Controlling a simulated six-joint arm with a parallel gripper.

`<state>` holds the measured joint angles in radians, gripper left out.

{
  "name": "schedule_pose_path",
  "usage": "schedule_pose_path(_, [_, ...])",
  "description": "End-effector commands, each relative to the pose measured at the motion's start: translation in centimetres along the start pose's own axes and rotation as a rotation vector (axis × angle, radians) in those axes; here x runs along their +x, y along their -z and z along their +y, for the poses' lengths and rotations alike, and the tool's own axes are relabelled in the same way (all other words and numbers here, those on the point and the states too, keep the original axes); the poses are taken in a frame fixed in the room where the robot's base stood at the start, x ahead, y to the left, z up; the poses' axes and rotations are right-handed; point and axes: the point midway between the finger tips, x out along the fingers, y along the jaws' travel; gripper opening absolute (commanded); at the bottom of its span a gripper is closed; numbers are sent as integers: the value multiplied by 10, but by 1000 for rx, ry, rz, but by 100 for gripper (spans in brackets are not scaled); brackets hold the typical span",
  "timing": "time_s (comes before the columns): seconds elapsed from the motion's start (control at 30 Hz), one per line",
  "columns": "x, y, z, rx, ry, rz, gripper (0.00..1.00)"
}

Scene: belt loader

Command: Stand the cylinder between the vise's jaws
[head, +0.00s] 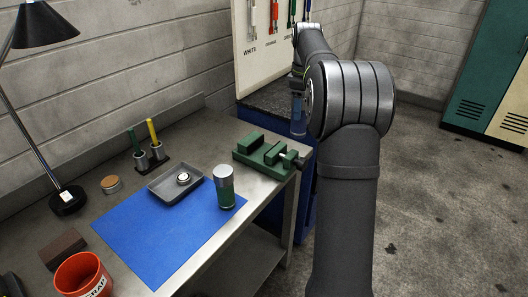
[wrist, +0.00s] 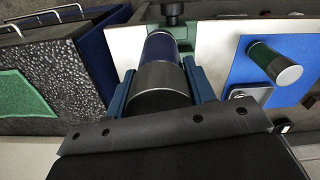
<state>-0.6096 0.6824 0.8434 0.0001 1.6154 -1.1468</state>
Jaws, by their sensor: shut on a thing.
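A cylinder with a grey end and a dark blue body (wrist: 160,46) is held between the two blue fingers of my gripper (wrist: 164,90) in the wrist view. In the head view my gripper (head: 298,96) hangs near the dark counter's edge, past the vise, with the blue cylinder (head: 298,124) below it. The green vise (head: 247,146) stands at the table's right end, with its screw handle towards the right. My gripper is apart from it. The gap between its jaws looks empty.
A green can with a silver top (head: 224,190) stands on the blue mat (head: 150,238). A grey tray (head: 160,194), a pen holder (head: 150,163), a red cup (head: 82,278) and a lamp (head: 68,200) are on the table. A tool board (head: 270,50) stands behind.

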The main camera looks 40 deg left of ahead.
Motion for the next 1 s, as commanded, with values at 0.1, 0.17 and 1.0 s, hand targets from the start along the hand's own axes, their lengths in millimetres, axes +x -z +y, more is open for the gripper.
schedule_pose_path(0.1, [0, 12, -2, -20, 0, 0, 5])
schedule_pose_path(0.17, [5, 22, -3, -24, 0, 0, 5])
schedule_pose_path(1.0, [83, 120, -5, -17, 0, 0, 5])
